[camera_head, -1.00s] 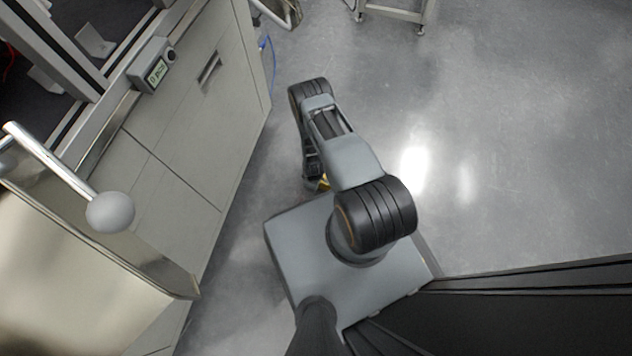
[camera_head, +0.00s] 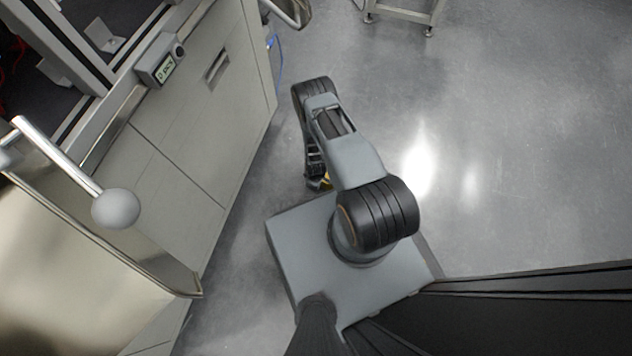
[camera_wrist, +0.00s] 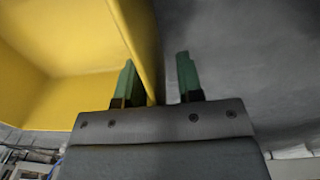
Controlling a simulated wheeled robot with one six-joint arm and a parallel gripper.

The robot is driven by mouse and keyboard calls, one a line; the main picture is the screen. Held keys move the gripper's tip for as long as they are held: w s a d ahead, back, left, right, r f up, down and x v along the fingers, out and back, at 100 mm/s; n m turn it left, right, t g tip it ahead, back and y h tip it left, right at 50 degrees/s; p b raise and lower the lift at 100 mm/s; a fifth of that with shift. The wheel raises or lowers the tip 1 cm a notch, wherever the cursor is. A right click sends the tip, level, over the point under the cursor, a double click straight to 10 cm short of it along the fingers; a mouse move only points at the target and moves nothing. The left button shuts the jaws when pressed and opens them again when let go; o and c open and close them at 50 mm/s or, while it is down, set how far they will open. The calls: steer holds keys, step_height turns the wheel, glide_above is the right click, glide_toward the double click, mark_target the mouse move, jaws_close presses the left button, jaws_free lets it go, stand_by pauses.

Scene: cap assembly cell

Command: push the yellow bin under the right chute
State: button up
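The yellow bin (camera_wrist: 80,60) fills the upper left of the wrist view, with its inside and one wall close to the camera. My gripper (camera_wrist: 156,60) is open, its two green fingers apart. The bin's wall runs down between them, close to the left finger, with a gap to the right finger. I cannot tell whether either finger touches the wall. In the head view the gripper end is mostly hidden by my arm; a small yellow patch (camera_head: 326,183) shows there. I cannot make out the right chute for certain in either view.
A grey cabinet (camera_head: 190,140) stands on the left, with a display box (camera_head: 160,60) and a ball-ended lever (camera_head: 115,208). A metal tray-like part (camera_head: 292,10) juts out at the top. A metal frame stand (camera_head: 405,12) is at top right. The floor (camera_head: 530,150) on the right is clear.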

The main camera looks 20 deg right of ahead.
step_height(320, 180, up, 12)
steer(key=p, duration=0.5)
steer(key=shift+s+a, duration=0.15)
stand_by(0.6)
